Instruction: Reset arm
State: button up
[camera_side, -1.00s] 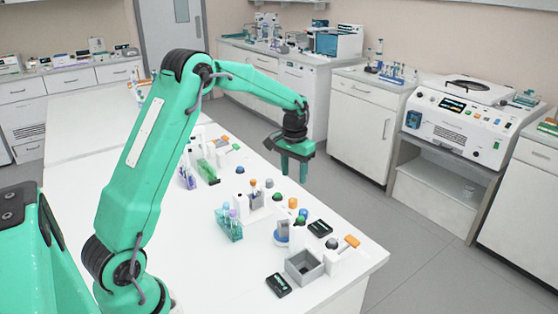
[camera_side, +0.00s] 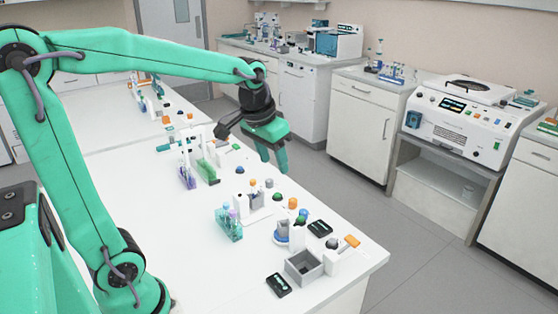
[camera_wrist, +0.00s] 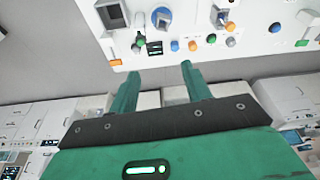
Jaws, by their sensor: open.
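My gripper (camera_side: 273,164) hangs in the air above the far right edge of the white bench (camera_side: 180,265) in the side view. It is slightly tilted, with its fingers pointing down and a little right. In the wrist view my gripper (camera_wrist: 157,74) shows two green fingers spread apart with nothing between them. The fingers are clear of the items on the bench. My arm reaches from the left side of the side view, with its forearm nearly level.
A teal rack with tubes (camera_side: 229,225), a green rack (camera_side: 207,172), a grey open box (camera_side: 304,268) and several coloured buttons stand on the bench. A white machine (camera_side: 465,120) sits on the far counter. Open floor (camera_side: 420,240) lies right of the bench.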

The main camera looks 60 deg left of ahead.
jog(key=s+d+t, duration=0.1)
jog(key=s+d, duration=0.1)
jog(key=s, duration=0.4)
jog(key=s+d+m+t, duration=0.1)
jog(key=s+d, duration=0.1)
jog(key=s, duration=0.5)
jog(key=shift+s+d+f, duration=0.15)
jog(key=shift+d+f, duration=0.15)
jog(key=shift+d, duration=0.05)
dwell(0.4)
